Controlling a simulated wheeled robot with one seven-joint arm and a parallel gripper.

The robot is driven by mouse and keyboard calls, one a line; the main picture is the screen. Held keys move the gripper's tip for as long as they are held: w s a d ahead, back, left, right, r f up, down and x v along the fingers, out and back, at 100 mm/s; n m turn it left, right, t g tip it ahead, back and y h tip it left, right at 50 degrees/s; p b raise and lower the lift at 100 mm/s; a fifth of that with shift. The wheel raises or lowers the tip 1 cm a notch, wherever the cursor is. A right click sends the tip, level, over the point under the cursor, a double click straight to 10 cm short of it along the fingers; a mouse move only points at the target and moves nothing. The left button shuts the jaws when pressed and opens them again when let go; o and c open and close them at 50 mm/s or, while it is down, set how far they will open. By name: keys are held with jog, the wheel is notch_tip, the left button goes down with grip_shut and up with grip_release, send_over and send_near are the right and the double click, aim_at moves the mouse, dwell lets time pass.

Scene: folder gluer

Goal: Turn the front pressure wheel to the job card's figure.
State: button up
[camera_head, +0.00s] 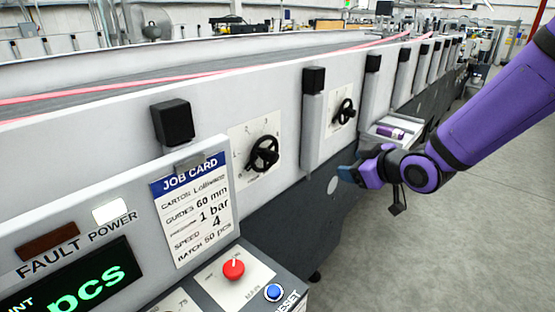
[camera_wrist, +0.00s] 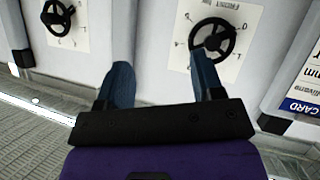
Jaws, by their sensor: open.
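The job card (camera_head: 193,208) reads guides 60 mm, a line of 1 bar, speed 4 and batch 50 pcs. A black handwheel (camera_head: 263,154) on a numbered white plate is nearest the card. It also shows in the wrist view (camera_wrist: 213,38), where the plate's title is too blurred to read surely. A second black handwheel (camera_head: 345,111) sits farther along the machine, also in the wrist view (camera_wrist: 57,14). My gripper (camera_head: 347,174) is open and empty, low and right of the near wheel. In the wrist view its blue fingers (camera_wrist: 163,78) are apart; the right one overlaps the near wheel's edge.
A black-capped post (camera_head: 313,120) stands out between the two wheels. A tray (camera_head: 392,133) with a purple item juts out beyond the far wheel. The control panel with a red knob (camera_head: 233,268) and blue reset button (camera_head: 273,292) is close. Floor at right is clear.

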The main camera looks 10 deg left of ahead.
aim_at(276, 159)
jog(key=w+a+f+y, duration=0.1)
jog(key=a+y, duration=0.1)
jog(key=a, duration=0.4)
jog(key=w+a+n+y, duration=0.1)
jog(key=a+y, duration=0.1)
jog(key=a, duration=0.4)
jog(key=w+a+f+y, duration=0.1)
jog(key=w+a+y, duration=0.1)
jog(key=a, duration=0.5)
jog(key=shift+f+n+g+y, duration=0.3)
jog(key=shift+y, duration=0.3)
jog(key=shift+c, duration=0.2)
jog(key=shift+s, duration=0.1)
jog(key=c, duration=0.9)
